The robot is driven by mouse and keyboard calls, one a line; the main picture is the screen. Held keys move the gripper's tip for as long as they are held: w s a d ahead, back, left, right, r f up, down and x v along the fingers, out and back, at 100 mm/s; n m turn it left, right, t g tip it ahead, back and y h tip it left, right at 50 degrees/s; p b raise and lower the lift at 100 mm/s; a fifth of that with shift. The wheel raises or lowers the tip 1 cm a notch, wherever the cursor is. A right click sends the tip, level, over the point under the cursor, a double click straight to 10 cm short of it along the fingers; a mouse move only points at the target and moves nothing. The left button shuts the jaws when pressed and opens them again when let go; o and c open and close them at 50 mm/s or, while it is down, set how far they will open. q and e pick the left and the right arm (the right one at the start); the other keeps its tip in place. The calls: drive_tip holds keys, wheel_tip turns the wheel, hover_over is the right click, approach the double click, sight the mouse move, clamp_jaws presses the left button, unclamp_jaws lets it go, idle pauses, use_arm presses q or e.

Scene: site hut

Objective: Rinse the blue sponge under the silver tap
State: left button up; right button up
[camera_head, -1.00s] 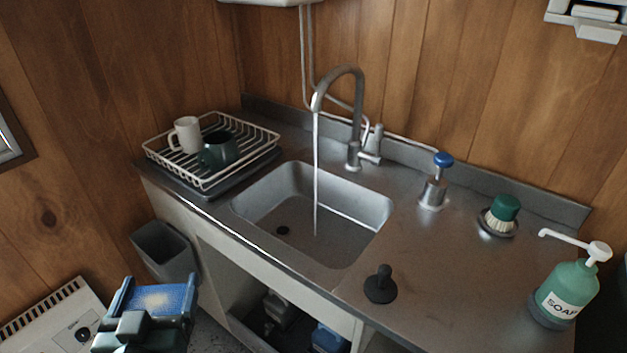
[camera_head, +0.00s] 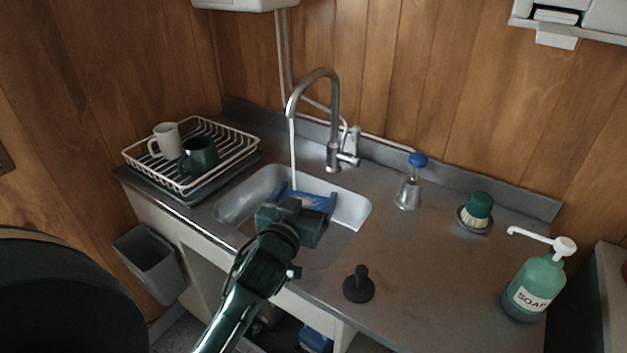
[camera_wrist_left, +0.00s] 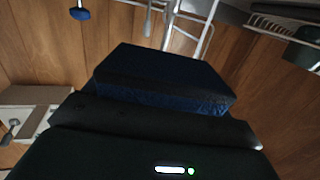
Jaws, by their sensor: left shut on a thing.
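The blue sponge (camera_head: 320,201) is in the jaws of my left gripper (camera_head: 303,205), over the sink basin (camera_head: 235,208). The gripper is shut on it and hides part of it. The sponge also shows dark blue in the left wrist view (camera_wrist_left: 165,78). The silver tap (camera_head: 333,110) arches above the basin. Its water stream (camera_head: 293,155) is running and comes down at the left part of the sponge; the gripper hides the exact meeting point. My right gripper is not in view.
A dish rack (camera_head: 238,155) with a white mug (camera_head: 165,140) and a dark green mug (camera_head: 199,156) stands left of the basin. A black plunger-shaped stopper (camera_head: 359,286), blue-topped dispenser (camera_head: 410,185), green brush (camera_head: 478,210) and soap bottle (camera_head: 535,285) stand right.

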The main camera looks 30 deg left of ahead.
use_arm(q)
drive_tip(key=w+a+f+b, duration=0.1)
drive_tip(key=w+a+b, duration=0.3)
drive_tip(key=w+a, duration=0.6)
drive_tip(key=shift+w+f+y, duration=0.3)
drive_tip(key=shift+w+f, duration=0.05)
drive_tip(key=shift+w, duration=0.95)
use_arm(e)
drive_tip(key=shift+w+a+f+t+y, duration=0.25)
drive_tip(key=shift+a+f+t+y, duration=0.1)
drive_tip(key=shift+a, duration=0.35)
use_arm(q)
drive_tip(key=shift+w+d, duration=0.1)
drive_tip(key=shift+d, duration=0.05)
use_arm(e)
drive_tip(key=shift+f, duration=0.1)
use_arm(q)
drive_tip(key=shift+w+d, duration=0.3)
drive_tip(key=shift+d, duration=0.05)
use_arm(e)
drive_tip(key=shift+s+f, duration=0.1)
use_arm(q)
drive_tip(key=shift+s+a, duration=0.15)
drive_tip(key=shift+a, duration=0.05)
